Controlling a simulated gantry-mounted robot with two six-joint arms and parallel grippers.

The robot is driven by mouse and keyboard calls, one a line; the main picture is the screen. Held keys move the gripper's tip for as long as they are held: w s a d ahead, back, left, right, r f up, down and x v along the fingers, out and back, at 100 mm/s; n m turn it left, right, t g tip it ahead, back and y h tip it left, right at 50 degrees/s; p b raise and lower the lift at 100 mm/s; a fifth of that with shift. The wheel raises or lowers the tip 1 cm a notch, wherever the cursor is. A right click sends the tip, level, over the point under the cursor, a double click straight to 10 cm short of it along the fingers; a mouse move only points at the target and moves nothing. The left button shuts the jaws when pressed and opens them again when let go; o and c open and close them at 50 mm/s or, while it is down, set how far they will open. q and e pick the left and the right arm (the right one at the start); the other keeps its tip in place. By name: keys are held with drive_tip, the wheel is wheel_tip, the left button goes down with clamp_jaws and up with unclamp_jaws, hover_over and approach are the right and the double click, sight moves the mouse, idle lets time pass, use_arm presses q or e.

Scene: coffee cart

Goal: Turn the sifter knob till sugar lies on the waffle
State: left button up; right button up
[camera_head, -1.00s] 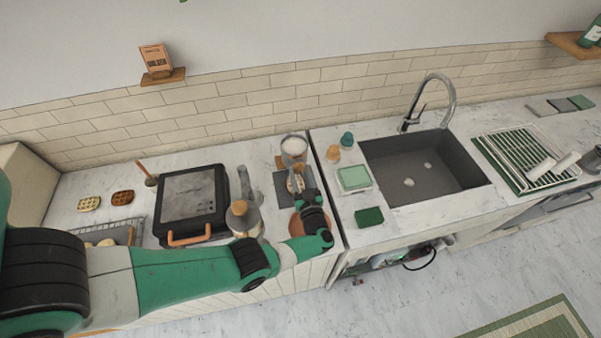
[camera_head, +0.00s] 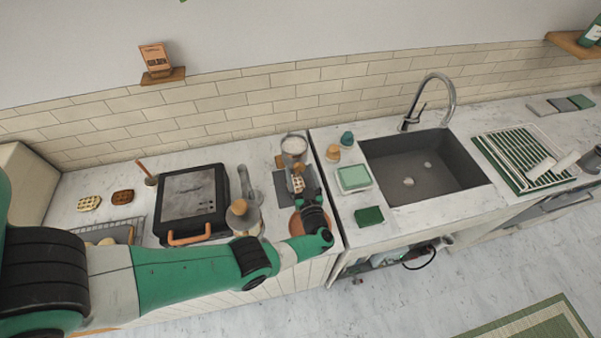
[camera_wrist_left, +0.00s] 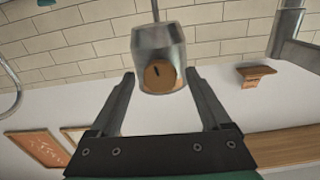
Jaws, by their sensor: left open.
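The sifter (camera_head: 293,146), a metal cup with white sugar showing at its top, stands at the back right of the left counter. In the left wrist view its metal body (camera_wrist_left: 158,45) carries a round wooden knob (camera_wrist_left: 159,76) with a dark mark. My left gripper (camera_wrist_left: 160,80) is open, with one finger on each side of the knob; I see no clear contact. In the head view, the left gripper (camera_head: 306,190) partly hides a waffle (camera_head: 298,184) in front of the sifter. I cannot tell whether sugar lies on it. My right gripper is out of view.
A black waffle iron (camera_head: 190,197) and a metal vessel with a wooden top (camera_head: 241,213) stand left of the gripper. The sink (camera_head: 425,170) and a green sponge (camera_head: 369,216) are to the right.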

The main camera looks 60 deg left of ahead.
use_arm(q)
drive_tip(key=p+v, duration=0.1)
drive_tip(key=v, duration=1)
drive_tip(key=shift+d, duration=0.3)
